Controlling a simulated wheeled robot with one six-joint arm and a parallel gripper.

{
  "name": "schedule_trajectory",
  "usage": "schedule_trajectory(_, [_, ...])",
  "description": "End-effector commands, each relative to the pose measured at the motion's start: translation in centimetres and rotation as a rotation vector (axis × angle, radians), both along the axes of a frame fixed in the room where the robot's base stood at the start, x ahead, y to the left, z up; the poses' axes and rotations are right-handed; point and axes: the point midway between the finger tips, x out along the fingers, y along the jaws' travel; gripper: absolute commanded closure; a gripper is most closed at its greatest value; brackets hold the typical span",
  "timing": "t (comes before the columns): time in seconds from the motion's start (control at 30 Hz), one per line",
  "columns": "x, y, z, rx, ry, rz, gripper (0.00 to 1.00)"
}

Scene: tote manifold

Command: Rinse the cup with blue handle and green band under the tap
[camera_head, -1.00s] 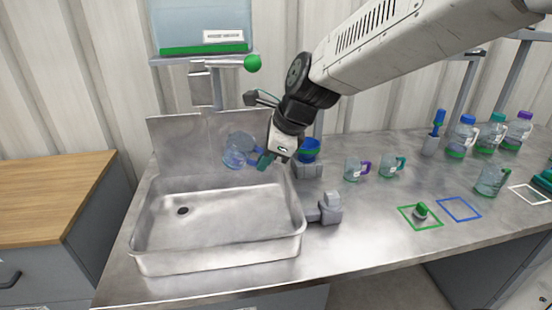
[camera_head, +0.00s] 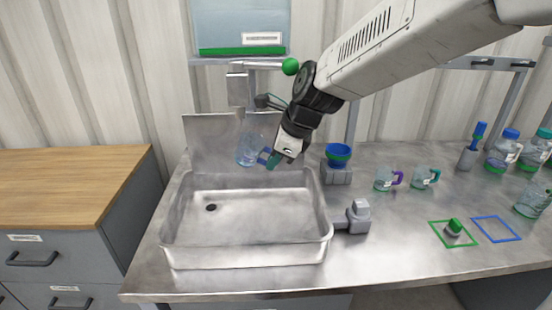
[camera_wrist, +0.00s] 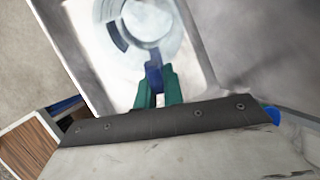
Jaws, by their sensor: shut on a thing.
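A clear cup with a blue handle (camera_head: 249,150) is held in the air over the back of the steel sink (camera_head: 176,252), just in front of its back panel. It looks roughly upright. My gripper (camera_head: 271,160) is shut on the blue handle from the right. In the wrist view the green fingers (camera_wrist: 158,90) pinch the handle (camera_wrist: 154,75), with the round cup (camera_wrist: 146,22) beyond. A dark bluish arc shows on the cup; I cannot make out a green band. The tap fixture (camera_head: 238,90) is above and slightly left of the cup; no water is visible.
A lever with a green ball (camera_head: 290,66) sits by the tap, under a tank (camera_head: 240,25). Right of the sink are a blue bowl (camera_head: 338,153) on a grey stand, a grey block fitting (camera_head: 357,216), and cups with purple (camera_head: 385,180) and green (camera_head: 425,177) handles.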

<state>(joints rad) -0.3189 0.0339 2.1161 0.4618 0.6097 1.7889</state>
Motion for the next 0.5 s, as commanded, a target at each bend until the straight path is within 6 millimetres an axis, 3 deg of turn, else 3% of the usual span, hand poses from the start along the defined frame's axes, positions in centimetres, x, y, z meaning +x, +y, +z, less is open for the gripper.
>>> schedule_trajectory(0.5, [0.29, -0.27, 0.02, 0.0, -0.001, 0.0, 1.0])
